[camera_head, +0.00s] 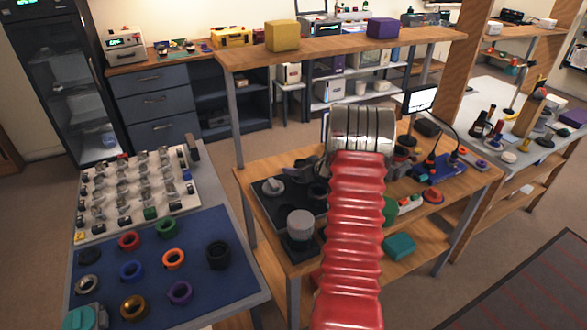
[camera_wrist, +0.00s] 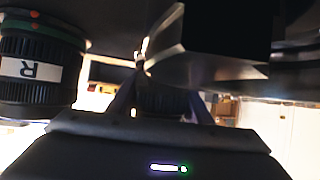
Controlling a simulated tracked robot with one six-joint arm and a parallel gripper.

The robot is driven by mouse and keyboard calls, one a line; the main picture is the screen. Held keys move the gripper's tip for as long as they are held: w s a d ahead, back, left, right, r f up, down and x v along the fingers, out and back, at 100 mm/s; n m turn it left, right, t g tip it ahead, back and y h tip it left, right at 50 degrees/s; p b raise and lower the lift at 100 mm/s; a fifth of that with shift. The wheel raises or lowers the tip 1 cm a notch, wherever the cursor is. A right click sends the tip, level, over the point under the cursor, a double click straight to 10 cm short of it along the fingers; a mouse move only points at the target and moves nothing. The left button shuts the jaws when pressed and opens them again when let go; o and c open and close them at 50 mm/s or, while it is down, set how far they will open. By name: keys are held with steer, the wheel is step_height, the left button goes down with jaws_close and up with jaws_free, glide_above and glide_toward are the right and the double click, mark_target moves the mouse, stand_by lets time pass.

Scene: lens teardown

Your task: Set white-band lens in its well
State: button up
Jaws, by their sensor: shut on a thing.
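In the wrist view my gripper (camera_wrist: 165,98) shows as two dark fingers, shut on a dark, ribbed thing (camera_wrist: 165,105) between them. It is too dim to tell whether this thing bears a white band. A large black ribbed barrel (camera_wrist: 38,75) with a green ring and a white "R" label stands at the left of that view. In the head view my red arm and its silver wrist hide most of the gripper's work area. A black tray (camera_head: 262,190) lies on the wooden bench, partly hidden. I cannot make out the well.
A grey-topped cylinder (camera_head: 300,224) stands at the front of the wooden bench (camera_head: 262,238). A blue mat (camera_head: 205,285) on the left table holds several coloured rings. A white rack (camera_head: 180,190) of small glass pieces lies behind it. A monitor (camera_head: 420,99) stands behind the arm.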

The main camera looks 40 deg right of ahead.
steer(key=o, duration=1.4)
steer(key=shift+f, duration=0.1)
steer(key=shift+c, duration=0.2)
steer(key=shift+s, duration=0.1)
steer(key=v, duration=1.3)
steer(key=shift+s+a, duration=0.1)
steer(key=shift+s, duration=0.15)
